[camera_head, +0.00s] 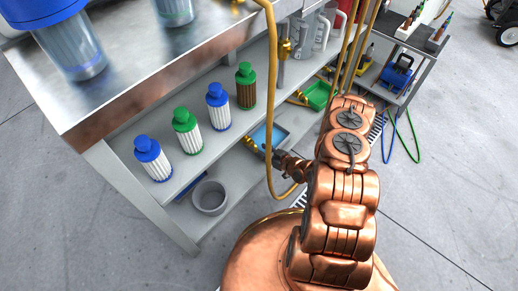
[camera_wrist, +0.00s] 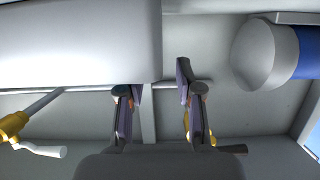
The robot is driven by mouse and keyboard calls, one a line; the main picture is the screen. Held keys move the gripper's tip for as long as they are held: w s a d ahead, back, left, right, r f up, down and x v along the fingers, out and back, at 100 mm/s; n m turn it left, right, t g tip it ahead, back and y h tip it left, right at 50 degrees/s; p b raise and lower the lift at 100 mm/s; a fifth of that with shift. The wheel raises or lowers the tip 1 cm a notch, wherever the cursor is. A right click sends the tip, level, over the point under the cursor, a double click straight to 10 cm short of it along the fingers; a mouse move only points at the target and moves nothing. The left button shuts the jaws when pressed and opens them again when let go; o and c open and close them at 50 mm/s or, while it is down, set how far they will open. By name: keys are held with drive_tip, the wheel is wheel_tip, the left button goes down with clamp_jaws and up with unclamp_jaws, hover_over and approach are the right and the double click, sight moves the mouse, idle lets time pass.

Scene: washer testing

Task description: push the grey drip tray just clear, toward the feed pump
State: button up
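I cannot pick out the grey drip tray with certainty. A grey cylinder with a blue body (camera_wrist: 264,54) at upper right may be the feed pump. My gripper (camera_wrist: 158,92) is open and empty, its fingers apart beside the pale body. In the head view my arm reaches in at the lower shelf; the fingertips are hidden.
Blue- and green-capped filter cartridges (camera_head: 187,132) stand on the middle shelf. A yellow hose (camera_head: 272,90) hangs close to my arm. Brass valves show in the wrist view, one at left (camera_wrist: 14,126). A cart (camera_head: 420,60) stands at upper right.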

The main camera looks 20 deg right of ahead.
drive_tip(key=v, duration=0.8)
drive_tip(key=shift+s, duration=0.2)
drive_tip(key=shift+s+d+r, duration=0.1)
drive_tip(key=shift+d, duration=0.05)
idle(0.3)
